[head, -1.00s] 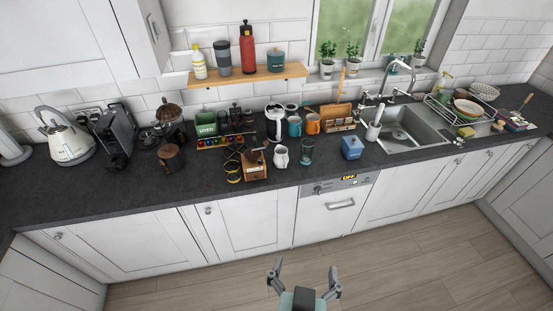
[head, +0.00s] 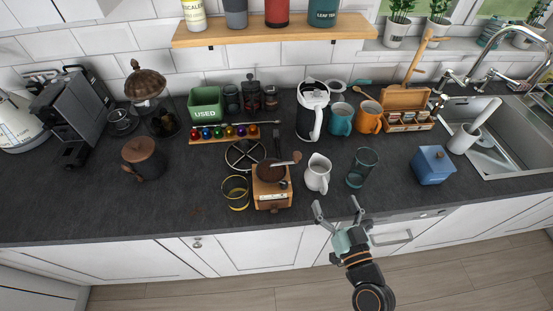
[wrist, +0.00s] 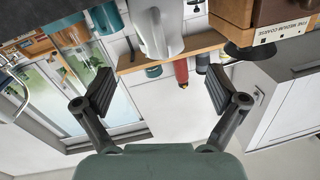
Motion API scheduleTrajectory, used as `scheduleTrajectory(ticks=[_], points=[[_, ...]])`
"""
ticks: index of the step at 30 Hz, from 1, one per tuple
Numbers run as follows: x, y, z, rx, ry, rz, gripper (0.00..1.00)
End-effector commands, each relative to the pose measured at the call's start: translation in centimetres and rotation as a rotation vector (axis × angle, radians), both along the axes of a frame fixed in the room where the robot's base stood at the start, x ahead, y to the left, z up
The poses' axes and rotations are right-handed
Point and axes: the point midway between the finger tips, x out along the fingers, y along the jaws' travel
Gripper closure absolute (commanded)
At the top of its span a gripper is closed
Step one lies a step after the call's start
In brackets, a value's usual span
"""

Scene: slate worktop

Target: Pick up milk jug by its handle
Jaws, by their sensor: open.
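The white milk jug (head: 318,174) stands upright on the dark worktop near its front edge, between the wooden coffee grinder and a teal glass. In the wrist view, which is upside down, the jug (wrist: 157,30) shows at the top, beyond the fingers.
The coffee grinder (head: 271,186) stands close left of the jug. The teal glass (head: 362,168) is close right, with a blue box (head: 432,165) further right. A white kettle-like jug (head: 312,112) and mugs (head: 341,119) stand behind. Bare worktop lies at the front left (head: 90,210).

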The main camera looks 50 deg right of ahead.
Motion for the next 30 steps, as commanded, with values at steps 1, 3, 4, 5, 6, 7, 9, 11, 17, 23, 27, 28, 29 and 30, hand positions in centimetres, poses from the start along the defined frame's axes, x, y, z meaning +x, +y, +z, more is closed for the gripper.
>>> scheduleTrajectory(ticks=[1, 3, 4, 5, 6, 7, 9, 11, 17, 23, 27, 28, 29, 30], points=[[-0.1, -0.1, 0.0, 0.0, -0.002, -0.004, 0.04], [0.1, -0.2, 0.2, 0.0, -0.002, -0.002, 0.04], [0.3, -0.3, 0.3, -0.001, -0.001, -0.002, 0.04], [0.5, -0.5, 0.3, -0.001, -0.001, -0.001, 0.04], [1.0, -0.8, 0.4, -0.001, -0.002, 0.0, 0.04], [1.3, -1.1, 0.5, -0.001, -0.002, 0.001, 0.04], [2.0, -1.6, 0.5, -0.001, -0.002, 0.001, 0.04], [2.1, -1.7, 0.3, -0.001, -0.001, 0.0, 0.04], [4.2, -3.2, 1.1, -0.001, -0.002, 0.002, 0.04], [6.1, -4.8, 0.7, 0.0, 0.0, 0.001, 0.04], [6.2, -4.8, 0.6, 0.0, 0.0, 0.001, 0.04], [6.2, -4.8, 0.6, -0.001, -0.001, 0.001, 0.04], [6.2, -4.8, 0.6, -0.001, -0.001, 0.001, 0.04], [6.2, -4.8, 0.6, -0.001, -0.001, 0.001, 0.09]])
